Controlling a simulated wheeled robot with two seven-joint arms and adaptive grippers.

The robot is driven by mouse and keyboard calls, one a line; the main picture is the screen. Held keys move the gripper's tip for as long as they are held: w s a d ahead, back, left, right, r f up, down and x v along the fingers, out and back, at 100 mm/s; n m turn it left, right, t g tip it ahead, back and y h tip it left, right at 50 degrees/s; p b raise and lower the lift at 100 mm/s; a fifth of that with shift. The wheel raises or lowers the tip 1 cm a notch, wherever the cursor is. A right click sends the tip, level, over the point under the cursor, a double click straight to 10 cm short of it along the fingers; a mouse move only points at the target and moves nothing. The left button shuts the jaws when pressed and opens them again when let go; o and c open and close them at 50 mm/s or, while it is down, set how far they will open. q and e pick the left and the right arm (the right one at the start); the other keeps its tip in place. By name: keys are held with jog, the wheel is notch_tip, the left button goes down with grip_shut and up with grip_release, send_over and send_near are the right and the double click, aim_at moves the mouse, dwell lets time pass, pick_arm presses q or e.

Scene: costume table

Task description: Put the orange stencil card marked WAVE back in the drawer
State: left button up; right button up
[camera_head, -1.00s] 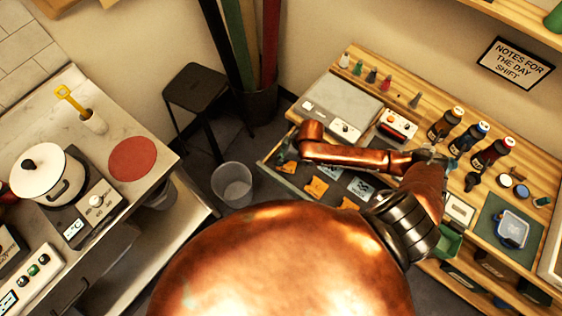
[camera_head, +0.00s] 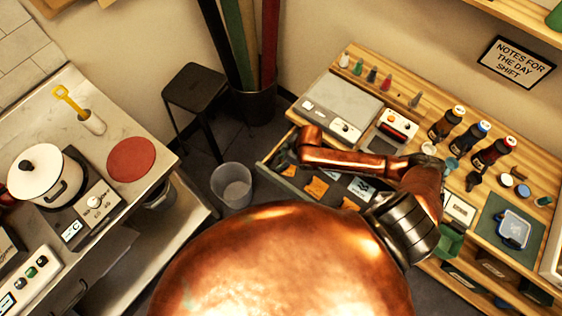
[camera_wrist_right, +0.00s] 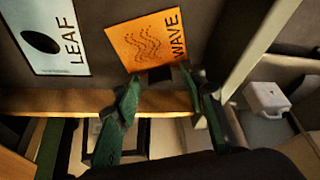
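The orange WAVE card (camera_wrist_right: 148,40) lies flat on the dark drawer floor in the right wrist view, beside the drawer's side wall. Its lettering faces up. My right gripper (camera_wrist_right: 163,84) has its green fingers spread, with nothing seen between them. Its fingertips are near the card's lower edge; I cannot tell whether they touch it. In the head view, the gripper end of my right arm (camera_head: 288,152) is over the left end of the pulled-out drawer (camera_head: 264,164) and small and dark. My left gripper is not in view.
A pale blue LEAF card (camera_wrist_right: 45,35) lies left of the WAVE card. Other orange cards (camera_head: 316,187) lie further along the drawer. A grey bin (camera_head: 232,185) stands on the floor beside it. Bottles (camera_head: 447,124) and devices crowd the tabletop.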

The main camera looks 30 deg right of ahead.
aim_at(292, 168)
jog(key=p+v, duration=0.2)
jog(key=v, duration=1)
